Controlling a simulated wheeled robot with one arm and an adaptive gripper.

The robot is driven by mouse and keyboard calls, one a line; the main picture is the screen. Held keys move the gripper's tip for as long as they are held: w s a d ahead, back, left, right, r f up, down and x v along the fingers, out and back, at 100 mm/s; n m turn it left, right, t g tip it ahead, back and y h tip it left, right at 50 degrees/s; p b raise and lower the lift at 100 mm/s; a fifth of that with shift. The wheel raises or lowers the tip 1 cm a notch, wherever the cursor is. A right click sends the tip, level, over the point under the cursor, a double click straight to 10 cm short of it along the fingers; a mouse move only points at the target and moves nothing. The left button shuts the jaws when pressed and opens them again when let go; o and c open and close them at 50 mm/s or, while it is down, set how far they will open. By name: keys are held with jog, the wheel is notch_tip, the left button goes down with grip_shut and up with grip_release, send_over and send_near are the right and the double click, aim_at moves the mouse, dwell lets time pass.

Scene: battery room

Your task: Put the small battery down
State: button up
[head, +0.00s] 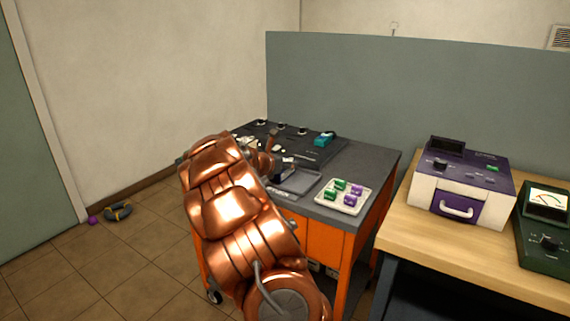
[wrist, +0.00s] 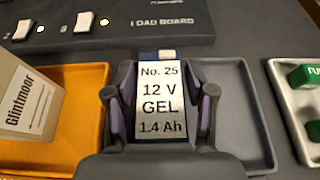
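The small battery (wrist: 161,100) has a white label reading "No. 25 12 V GEL 1.4 Ah". In the wrist view it sits between the two fingers of my gripper (wrist: 160,100), which is shut on it. Behind and around them is a grey tray (wrist: 244,110), which also shows in the head view (head: 303,183) on the dark bench top. The battery is at the tray, but I cannot tell whether its base touches the tray floor. In the head view my arm hides much of the gripper.
An orange tray (wrist: 88,98) with a "Glintmoor" box (wrist: 28,105) is left of the grey tray. A white tray (head: 343,207) with green and purple pieces is to the right. A load board (wrist: 120,24) with switches lies behind. A wooden table (head: 430,246) stands further right.

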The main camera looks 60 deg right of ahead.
jog(key=shift+o, duration=0.9)
jog(key=shift+a+r, duration=0.15)
jog(key=v, duration=1.1)
jog(key=shift+a+r, duration=0.2)
jog(key=shift+a, duration=0.1)
jog(key=shift+s+a, duration=0.1)
